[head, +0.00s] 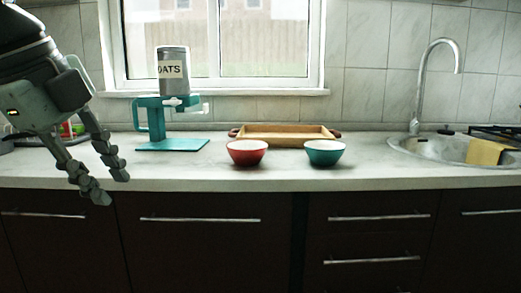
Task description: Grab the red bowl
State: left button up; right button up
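The red bowl (246,153) stands upright on the countertop near the middle of the head view, with a pale inside. My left gripper (112,192) hangs at the left side, in front of the counter, with its fingers pointing down and right. Its two fingers are spread apart with nothing between them. It is well to the left of the red bowl and apart from it. My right gripper is not in the view.
A teal bowl (324,153) stands right of the red bowl. A wooden tray (285,133) lies behind both. A teal stand (172,143) holds an oats canister (173,69) at left. A sink (440,150) with a tap is at right. The front counter strip is clear.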

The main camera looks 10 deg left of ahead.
aim_at(243, 152)
jog(key=i+l, duration=0.15)
jog(key=i, duration=0.45)
jog(key=i+l, duration=0.15)
jog(key=i, duration=0.5)
